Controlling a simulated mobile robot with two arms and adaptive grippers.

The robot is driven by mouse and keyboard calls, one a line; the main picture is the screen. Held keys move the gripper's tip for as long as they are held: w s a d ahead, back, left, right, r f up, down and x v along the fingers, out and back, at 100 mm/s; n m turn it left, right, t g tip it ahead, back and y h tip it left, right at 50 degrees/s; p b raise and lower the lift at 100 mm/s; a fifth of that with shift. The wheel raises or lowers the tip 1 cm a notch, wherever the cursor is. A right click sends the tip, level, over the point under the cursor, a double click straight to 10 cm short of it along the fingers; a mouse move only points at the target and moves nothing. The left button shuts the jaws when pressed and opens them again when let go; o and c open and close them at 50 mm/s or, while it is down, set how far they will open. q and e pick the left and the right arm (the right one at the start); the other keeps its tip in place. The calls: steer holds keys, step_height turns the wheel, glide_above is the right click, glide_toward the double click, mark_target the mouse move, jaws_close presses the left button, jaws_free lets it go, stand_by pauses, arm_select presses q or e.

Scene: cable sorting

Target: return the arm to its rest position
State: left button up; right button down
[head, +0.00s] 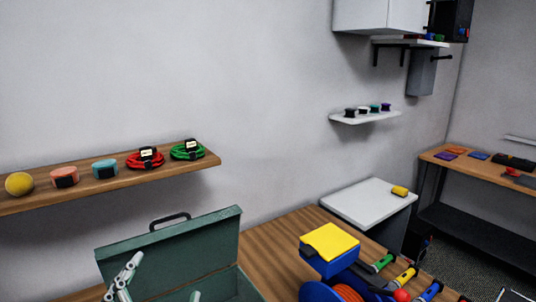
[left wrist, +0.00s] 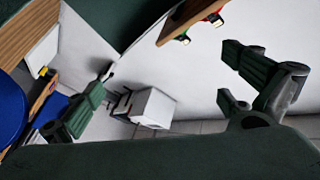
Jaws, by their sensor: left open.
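My left gripper (head: 165,277) shows at the bottom of the head view, just in front of the open green toolbox (head: 180,247). Only a pale finger and the tip of another show there; the rest is cut off by the lower edge. In the left wrist view the same gripper (left wrist: 165,78) has its dark green finger pads wide apart with nothing between them. Most of the left arm is out of view. My right gripper is in neither view.
A wooden wall shelf (head: 210,160) holds a yellow ball, tapes and coiled cables. A white side table (head: 367,203) stands behind.

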arm_select(q)
steer(key=s+a+f+n+g+y, duration=0.1)
steer(key=s+a+f+n+g, duration=0.2)
steer(key=f, duration=0.6)
steer(key=s+a+f+n+g+y, duration=0.1)
steer(key=s+f+n+g, duration=0.1)
steer(key=s+f+g, duration=0.5)
steer(key=s+d+f+n+g+h, duration=0.1)
steer(key=s+d+f+g+h, duration=0.15)
steer(key=s+f+g, duration=0.7)
steer(key=s+d+f+t+b, duration=0.1)
steer(key=s+f+b, duration=0.2)
steer(key=f, duration=1.4)
steer(key=s+f+t+b, duration=0.1)
steer(key=s+f+b, duration=0.2)
steer(key=f, duration=1.5)
steer(key=s+a+f+g+b, duration=0.1)
steer(key=s+a+f+b, duration=0.2)
steer(key=s+f, duration=1.3)
step_height(320, 180, down, 4)
steer(key=shift+s+f+b, duration=0.25)
steer(key=shift+s+b, duration=0.1)
steer(key=shift+b, duration=0.15)
steer(key=shift+y, duration=0.25)
